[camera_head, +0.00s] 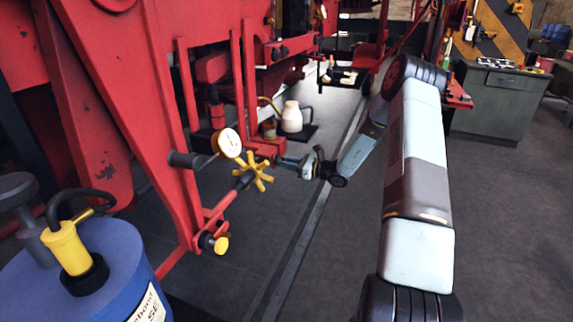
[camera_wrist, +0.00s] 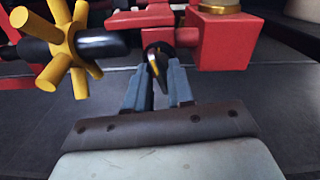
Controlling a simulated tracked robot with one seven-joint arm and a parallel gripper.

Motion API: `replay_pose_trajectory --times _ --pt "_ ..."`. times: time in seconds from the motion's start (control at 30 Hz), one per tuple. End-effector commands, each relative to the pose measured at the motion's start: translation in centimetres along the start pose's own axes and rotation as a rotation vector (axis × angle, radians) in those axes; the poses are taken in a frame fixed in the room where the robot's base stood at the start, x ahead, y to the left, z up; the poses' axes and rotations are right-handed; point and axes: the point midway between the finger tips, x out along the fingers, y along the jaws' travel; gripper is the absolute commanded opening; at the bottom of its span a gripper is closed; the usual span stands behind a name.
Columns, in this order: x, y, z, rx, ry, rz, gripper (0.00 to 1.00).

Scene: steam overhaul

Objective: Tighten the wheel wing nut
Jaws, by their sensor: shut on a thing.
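The yellow spoked handwheel (camera_head: 254,171) sits on the end of a red shaft. In the wrist view the handwheel (camera_wrist: 66,46) is at the upper left, beside a dark cylindrical piece. My gripper (camera_head: 281,161) is just right of the handwheel in the head view and apart from it. In the wrist view my gripper (camera_wrist: 157,82) is shut on a small dark piece with a yellow edge, apparently the wing nut (camera_wrist: 156,60). It stands between the two blue-grey fingers, which hide its lower part. In the head view it is too small to tell.
A red block (camera_wrist: 224,38) with a brass-coloured top is close to the right of my fingers. A round white gauge (camera_head: 230,142) stands just above the handwheel. A pale jug (camera_head: 292,117) is behind my gripper. A blue drum (camera_head: 100,262) is at lower left. The floor at right is open.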

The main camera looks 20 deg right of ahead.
Motion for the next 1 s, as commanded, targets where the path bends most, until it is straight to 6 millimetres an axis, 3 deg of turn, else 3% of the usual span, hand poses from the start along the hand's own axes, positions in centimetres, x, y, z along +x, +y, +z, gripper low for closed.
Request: replay_pose_trajectory --times 0.4,0.43,0.53,0.83,1.0 --pt "0.1 -0.5 0.5 -0.008 -0.007 -0.007 0.0" --pt "0.1 -0.5 0.5 -0.007 -0.007 -0.007 0.25" --pt "0.1 -0.4 0.4 -0.006 -0.006 -0.006 0.34" --pt "-0.2 -0.2 0.2 -0.004 -0.003 -0.003 0.34" --pt "-2.0 -0.3 0.1 -0.003 -0.001 -0.005 0.34"
